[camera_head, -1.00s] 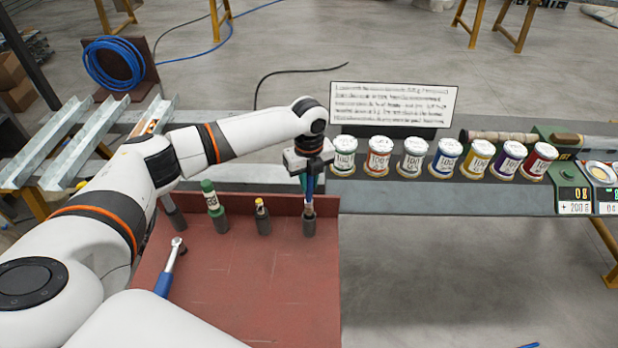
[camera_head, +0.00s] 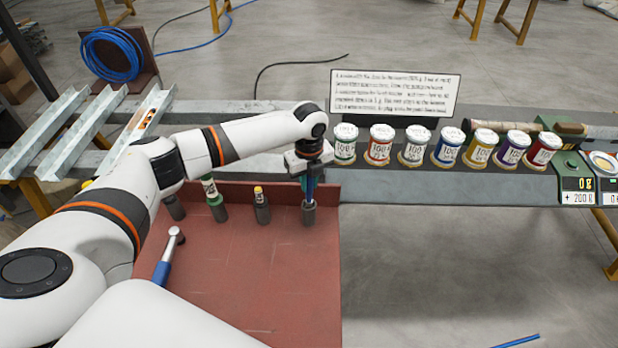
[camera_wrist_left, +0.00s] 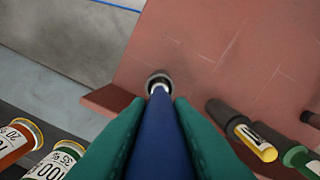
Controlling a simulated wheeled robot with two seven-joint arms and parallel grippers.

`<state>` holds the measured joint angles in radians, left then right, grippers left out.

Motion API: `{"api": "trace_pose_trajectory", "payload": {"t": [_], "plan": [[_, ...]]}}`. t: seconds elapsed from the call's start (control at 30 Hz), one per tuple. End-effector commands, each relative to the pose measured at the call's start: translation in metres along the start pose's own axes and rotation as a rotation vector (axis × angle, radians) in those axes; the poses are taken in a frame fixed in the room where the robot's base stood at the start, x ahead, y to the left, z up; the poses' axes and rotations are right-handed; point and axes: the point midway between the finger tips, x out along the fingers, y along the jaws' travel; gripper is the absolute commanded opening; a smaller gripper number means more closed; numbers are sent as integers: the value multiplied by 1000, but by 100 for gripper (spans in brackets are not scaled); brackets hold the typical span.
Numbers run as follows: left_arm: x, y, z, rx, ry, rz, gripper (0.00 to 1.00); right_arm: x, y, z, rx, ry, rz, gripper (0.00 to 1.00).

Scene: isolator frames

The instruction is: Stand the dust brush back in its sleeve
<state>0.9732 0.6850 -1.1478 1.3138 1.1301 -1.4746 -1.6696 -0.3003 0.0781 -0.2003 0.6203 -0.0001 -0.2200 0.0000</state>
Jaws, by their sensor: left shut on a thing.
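My left gripper (camera_head: 309,178) is shut on the blue handle of the dust brush (camera_head: 309,191) above the far right corner of the red tray. The brush points down, close to upright, and its lower end meets the mouth of a dark grey sleeve (camera_head: 308,214). In the left wrist view, the green fingers (camera_wrist_left: 158,104) flank the blue handle (camera_wrist_left: 160,135), and its pale lower part reaches into the round sleeve mouth (camera_wrist_left: 158,77). How deep it sits is hidden. My right gripper is out of view.
The red tray (camera_head: 260,290) also holds a green-capped tool (camera_head: 213,195) and a yellow-topped one (camera_head: 260,197) in holders, plus a blue-handled ratchet (camera_head: 165,262). Several labelled jars (camera_head: 413,148) stand on the grey bench to the right. The tray's middle is clear.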

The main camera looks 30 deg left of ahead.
Motion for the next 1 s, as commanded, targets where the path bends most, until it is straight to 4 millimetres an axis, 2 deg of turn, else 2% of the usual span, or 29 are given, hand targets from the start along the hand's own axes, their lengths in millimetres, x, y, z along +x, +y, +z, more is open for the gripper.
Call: {"api": "trace_pose_trajectory", "payload": {"t": [0.8, 1.0], "plan": [[43, 0, 0, -2, 0, 0, 0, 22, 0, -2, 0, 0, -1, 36], [48, 0, 0, -1, 0, 1, 0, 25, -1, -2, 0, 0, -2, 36]]}}
